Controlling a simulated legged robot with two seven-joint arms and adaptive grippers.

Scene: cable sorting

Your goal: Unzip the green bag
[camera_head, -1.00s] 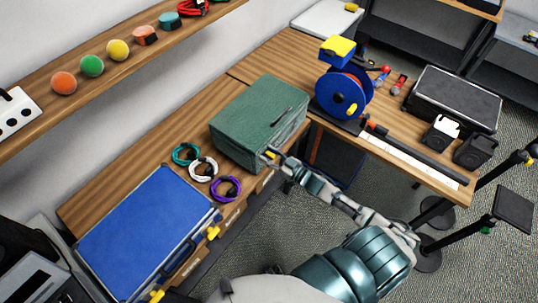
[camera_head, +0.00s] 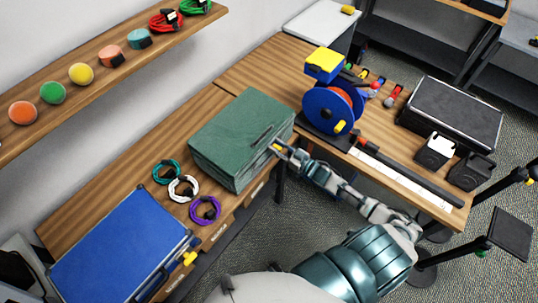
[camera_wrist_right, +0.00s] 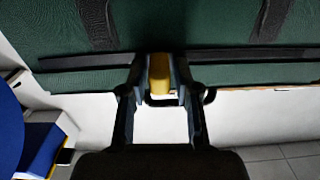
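The green bag (camera_head: 232,135) lies closed-looking on the wooden desk, its long front side facing me. A yellow zipper pull (camera_wrist_right: 159,73) sits at the bag's front seam in the right wrist view. My right gripper (camera_head: 280,149) is at the right part of the bag's front side. Its two fingers (camera_wrist_right: 159,82) stand close on either side of the yellow pull and appear to pinch it. The dark zip seam runs left and right of the fingers. My left gripper is not in view.
Teal, white and purple cable coils (camera_head: 183,188) lie left of the bag. A blue case (camera_head: 122,245) is at the near left. A blue cable reel (camera_head: 334,108) stands right of the bag. A shelf (camera_head: 105,75) with coloured balls is along the wall.

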